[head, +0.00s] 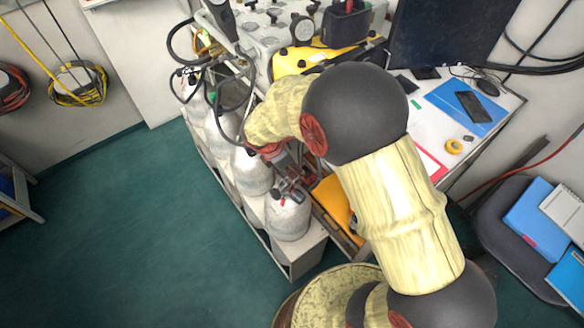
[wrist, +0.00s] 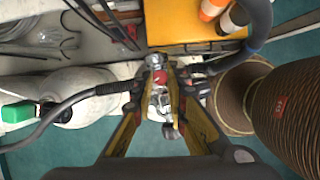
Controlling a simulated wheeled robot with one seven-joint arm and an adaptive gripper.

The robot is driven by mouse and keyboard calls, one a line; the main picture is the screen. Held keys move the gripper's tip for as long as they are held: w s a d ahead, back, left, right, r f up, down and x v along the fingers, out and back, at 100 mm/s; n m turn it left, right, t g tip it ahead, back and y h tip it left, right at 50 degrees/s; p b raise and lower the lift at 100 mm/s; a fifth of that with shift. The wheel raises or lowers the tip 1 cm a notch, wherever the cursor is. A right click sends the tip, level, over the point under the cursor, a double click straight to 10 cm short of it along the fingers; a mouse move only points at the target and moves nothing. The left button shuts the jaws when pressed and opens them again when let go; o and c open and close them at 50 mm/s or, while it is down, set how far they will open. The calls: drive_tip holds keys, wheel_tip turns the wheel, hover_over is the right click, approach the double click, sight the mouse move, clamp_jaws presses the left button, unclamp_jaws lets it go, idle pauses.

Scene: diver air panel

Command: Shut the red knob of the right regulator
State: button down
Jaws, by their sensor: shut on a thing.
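The regulator (wrist: 158,62) is metal, with a red knob (wrist: 160,77), at the middle of the wrist view. My gripper (wrist: 161,88) reaches it with one yellow-and-dark finger on each side, and its jaws are closed on the red knob. The fingertips partly cover the knob, so its turned position cannot be told. In the head view the regulator (head: 291,184) sits on top of the nearest white cylinder (head: 288,218). My arm comes over it from above and hides much of my gripper there.
More white cylinders (head: 252,172) stand in a row behind, with dark hoses looping close by. An orange case (wrist: 195,22) lies beside the regulator. A desk with a monitor (head: 445,32) is at the right. The green floor (head: 110,235) at the left is clear.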

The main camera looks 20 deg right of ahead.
drive_tip(key=m+p, duration=0.1)
drive_tip(key=m+g+p, duration=0.1)
drive_tip(key=m+p, duration=0.1)
drive_tip(key=m+g+p, duration=0.1)
drive_tip(key=m+p, duration=0.1)
drive_tip(key=shift+w+r, duration=0.15)
drive_tip(key=shift+w, duration=0.1)
drive_tip(key=m+g+p, duration=0.1)
drive_tip(key=m+p, duration=0.1)
drive_tip(key=m, duration=0.1)
drive_tip(key=m+g+p, duration=0.1)
drive_tip(key=m, duration=0.1)
drive_tip(key=shift+w+d+m+y+p, duration=0.1)
drive_tip(key=shift+w+m+y+p, duration=0.1)
drive_tip(key=shift+m+y+p, duration=0.2)
drive_tip(key=m+y+p, duration=0.1)
drive_tip(key=m, duration=0.1)
drive_tip(key=m+g+p, duration=0.1)
drive_tip(key=m, duration=0.2)
drive_tip(key=shift+w+d+m+y, duration=0.2)
drive_tip(key=shift+m+y, duration=0.1)
drive_tip(key=shift+y, duration=0.1)
drive_tip(key=shift+d+m+g+y+p, duration=0.15)
drive_tip(key=shift+m+y+p, duration=0.35)
drive_tip(key=shift+m, duration=0.6)
drive_tip(key=shift+m+g+y+p, duration=0.15)
drive_tip(key=shift+m+y+p, duration=0.3)
drive_tip(key=shift+m, duration=0.65)
